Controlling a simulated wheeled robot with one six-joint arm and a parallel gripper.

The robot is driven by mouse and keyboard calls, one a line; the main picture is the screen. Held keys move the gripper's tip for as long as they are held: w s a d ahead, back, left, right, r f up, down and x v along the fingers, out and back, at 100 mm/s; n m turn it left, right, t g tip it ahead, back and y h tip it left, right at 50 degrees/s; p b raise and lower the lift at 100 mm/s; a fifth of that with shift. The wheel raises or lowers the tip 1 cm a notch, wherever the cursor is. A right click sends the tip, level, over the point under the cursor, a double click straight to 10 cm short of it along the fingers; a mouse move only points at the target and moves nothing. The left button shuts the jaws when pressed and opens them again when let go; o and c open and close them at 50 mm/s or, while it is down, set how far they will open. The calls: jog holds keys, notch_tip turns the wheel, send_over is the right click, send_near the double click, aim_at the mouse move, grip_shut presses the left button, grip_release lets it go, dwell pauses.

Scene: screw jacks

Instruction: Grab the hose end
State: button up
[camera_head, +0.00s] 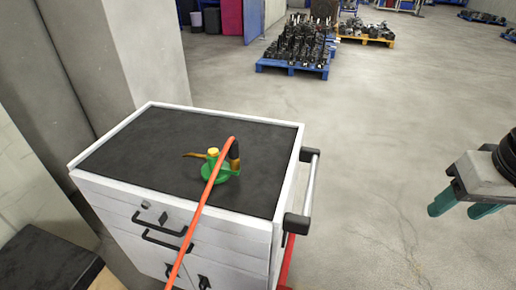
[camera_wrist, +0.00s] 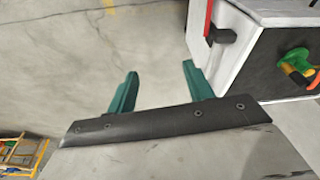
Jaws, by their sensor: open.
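An orange-red hose (camera_head: 203,205) rises from the bottom edge of the head view, in front of the drawer cabinet, and bends over its top. Its end (camera_head: 235,152) is a dark cuff with a brownish tip, pointing down beside a green screw jack (camera_head: 218,176). I cannot tell whether the tip touches the jack. The jack has a yellow top and a brown lever. My gripper (camera_head: 455,212) is open and empty at the right, well apart from the hose. In the wrist view, my green fingers (camera_wrist: 160,70) are spread over bare floor, with the jack (camera_wrist: 291,63) at the right edge.
The white cabinet (camera_head: 235,225) has a dark top and a side handle bar (camera_head: 309,186) facing my gripper. Walls stand on its left. Pallets of jacks, one on blue (camera_head: 293,68), stand at the back. The floor between cabinet and gripper is clear.

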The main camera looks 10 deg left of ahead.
aim_at(231, 141)
jog(key=w+a+f+n+t+y, duration=0.2)
jog(key=w+a, duration=0.6)
jog(key=a, duration=0.1)
jog(key=w+a+f+n+t+y, duration=0.2)
jog(key=w+a+t, duration=0.1)
jog(key=w+a, duration=0.55)
jog(key=a+f+n+t+y, duration=0.1)
jog(key=a, duration=0.5)
jog(key=a+f+n+t+y, duration=0.1)
jog(key=a+y, duration=0.1)
jog(key=a, duration=0.5)
jog(key=a+f+n+t+y, duration=0.1)
jog(key=a+f, duration=0.1)
jog(key=a, duration=0.5)
jog(key=shift+w+a+y, duration=0.15)
jog(key=shift+a+y, duration=0.1)
jog(key=shift+y, duration=0.15)
jog(key=shift+w+a+f, duration=0.1)
jog(key=shift+a, duration=0.2)
jog(key=shift+t, duration=0.3)
jog(key=x, duration=0.7)
jog(key=shift+a+f, duration=0.2)
jog(key=shift+a, duration=0.1)
grip_shut()
